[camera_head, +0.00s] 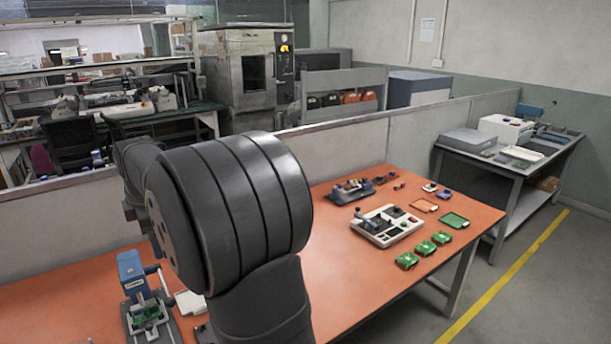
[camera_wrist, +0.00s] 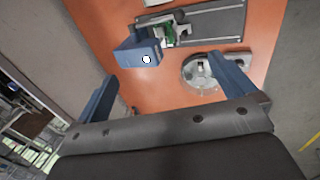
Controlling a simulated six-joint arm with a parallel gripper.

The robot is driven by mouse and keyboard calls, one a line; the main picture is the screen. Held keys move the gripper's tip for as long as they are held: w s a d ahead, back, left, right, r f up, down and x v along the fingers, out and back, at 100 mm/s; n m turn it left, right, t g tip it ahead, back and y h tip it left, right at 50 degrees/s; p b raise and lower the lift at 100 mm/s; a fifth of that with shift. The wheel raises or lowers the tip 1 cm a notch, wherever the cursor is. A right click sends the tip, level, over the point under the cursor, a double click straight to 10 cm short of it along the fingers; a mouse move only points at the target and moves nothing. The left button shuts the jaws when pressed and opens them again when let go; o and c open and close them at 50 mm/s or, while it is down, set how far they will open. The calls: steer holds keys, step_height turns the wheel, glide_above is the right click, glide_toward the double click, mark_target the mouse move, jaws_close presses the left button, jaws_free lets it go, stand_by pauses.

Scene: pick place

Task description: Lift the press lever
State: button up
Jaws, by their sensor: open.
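The press (camera_head: 131,266) stands at the lower left of the orange table in the head view, with a blue head above a grey base. A pale rod (camera_head: 153,269), which looks like its lever, sticks out at the head's right. A green board (camera_head: 146,314) sits on the base. In the wrist view the blue press head (camera_wrist: 137,50) has a white round spot, perhaps the lever's end; I cannot tell. My gripper (camera_wrist: 162,72) is open and empty, with the press head beyond and between its blue fingers. My arm hides the gripper in the head view.
A round metallic part (camera_wrist: 200,74) lies beside the press, partly behind the right finger. A white piece (camera_head: 190,302) is right of the press. A control box (camera_head: 387,226), green boards (camera_head: 422,248) and small trays occupy the table's right. A low partition (camera_head: 345,140) runs behind.

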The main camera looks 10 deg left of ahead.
steer(key=c, duration=1.1)
steer(key=shift+a+f, duration=0.1)
steer(key=shift+f, duration=0.1)
steer(key=m+t+y, duration=0.2)
steer(key=m, duration=0.2)
glide_above(166, 302)
steer(key=w+a, duration=0.1)
steer(key=w, duration=0.1)
step_height(166, 302, down, 12)
steer(key=f+m+t+y, duration=0.1)
steer(key=f+m, duration=0.1)
steer(key=f, duration=0.2)
steer(key=s+d+f+m+t+y, duration=0.1)
steer(key=f+m+y, duration=0.1)
steer(key=f+m, duration=0.1)
steer(key=s+f+m+t+y, duration=0.1)
steer(key=f+m, duration=0.1)
steer(key=f, duration=0.4)
steer(key=shift+s+d+m+y, duration=0.1)
steer(key=shift+d+m+y, duration=0.1)
steer(key=shift+m+y, duration=0.15)
steer(key=s+d+m+t+y, duration=0.4)
steer(key=s+d+m, duration=0.35)
steer(key=d, duration=0.25)
steer(key=x, duration=1.6)
steer(key=shift+w+a+f, duration=0.15)
steer(key=shift+w+f, duration=0.15)
steer(key=shift+w, duration=0.05)
